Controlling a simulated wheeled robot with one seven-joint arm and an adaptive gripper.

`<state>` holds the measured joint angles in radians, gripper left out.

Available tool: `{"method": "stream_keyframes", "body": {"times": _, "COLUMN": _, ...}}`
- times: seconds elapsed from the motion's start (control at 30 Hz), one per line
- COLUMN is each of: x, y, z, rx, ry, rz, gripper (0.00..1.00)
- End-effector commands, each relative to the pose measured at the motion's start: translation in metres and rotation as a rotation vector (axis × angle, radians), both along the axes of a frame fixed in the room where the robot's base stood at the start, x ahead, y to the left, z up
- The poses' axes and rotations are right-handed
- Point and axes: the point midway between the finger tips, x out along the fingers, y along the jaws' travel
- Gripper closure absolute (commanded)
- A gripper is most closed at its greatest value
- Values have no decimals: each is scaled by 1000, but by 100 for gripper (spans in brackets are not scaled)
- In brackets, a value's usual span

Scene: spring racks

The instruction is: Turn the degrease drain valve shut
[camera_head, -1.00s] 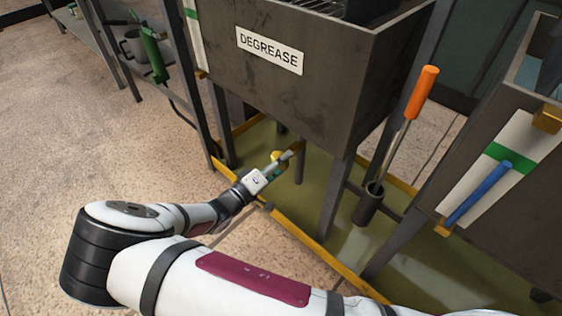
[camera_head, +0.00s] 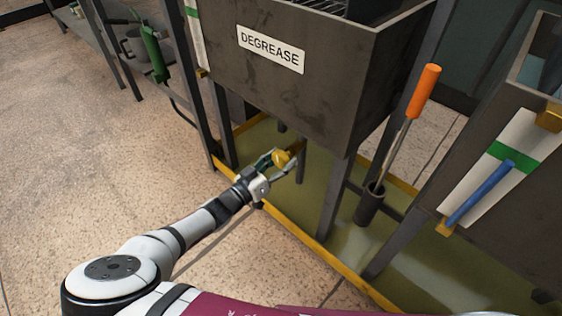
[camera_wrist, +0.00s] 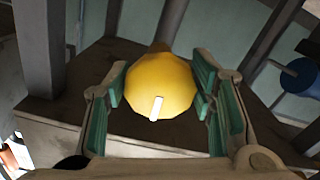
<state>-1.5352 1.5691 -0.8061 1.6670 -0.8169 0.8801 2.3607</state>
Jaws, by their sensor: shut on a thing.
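The degrease tank (camera_head: 290,85) is a dark metal box with a white "DEGREASE" label (camera_head: 271,50). Its drain valve has a rounded yellow knob (camera_head: 282,159) low under the tank. My gripper (camera_head: 284,161) reaches in from the front left and is shut on this knob. In the wrist view the knob (camera_wrist: 160,82) sits between the green pads of my gripper (camera_wrist: 157,92). A short white mark on the knob's face stands near upright, leaning slightly. The valve body and pipe behind the knob are mostly hidden.
Dark tank legs (camera_head: 330,195) stand close to the right of my gripper. A yellow curb (camera_head: 305,238) edges the green floor pan. An orange-handled tool (camera_head: 424,90) stands in a holder, and another tank (camera_head: 500,120) is at right. The floor at left is clear.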

Motion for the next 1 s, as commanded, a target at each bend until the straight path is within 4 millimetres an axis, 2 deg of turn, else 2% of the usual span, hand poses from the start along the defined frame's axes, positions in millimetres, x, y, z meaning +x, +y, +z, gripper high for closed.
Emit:
{"method": "stream_keyframes", "body": {"times": 0.3, "x": 0, "y": 1, "z": -1, "rx": 70, "ry": -52, "rz": 0, "gripper": 78}}
{"method": "stream_keyframes", "body": {"times": 0.77, "x": 0, "y": 0, "z": -2, "rx": 79, "ry": -58, "rz": 0, "gripper": 78}}
{"method": "stream_keyframes", "body": {"times": 0.8, "x": 0, "y": 0, "z": -2, "rx": 79, "ry": -58, "rz": 0, "gripper": 41}}
{"method": "stream_keyframes", "body": {"times": 0.87, "x": 0, "y": 0, "z": -1, "rx": 78, "ry": -57, "rz": 0, "gripper": 30}}
{"method": "stream_keyframes", "body": {"times": 1.0, "x": 0, "y": 0, "z": -1, "rx": 78, "ry": -58, "rz": -1, "gripper": 30}}
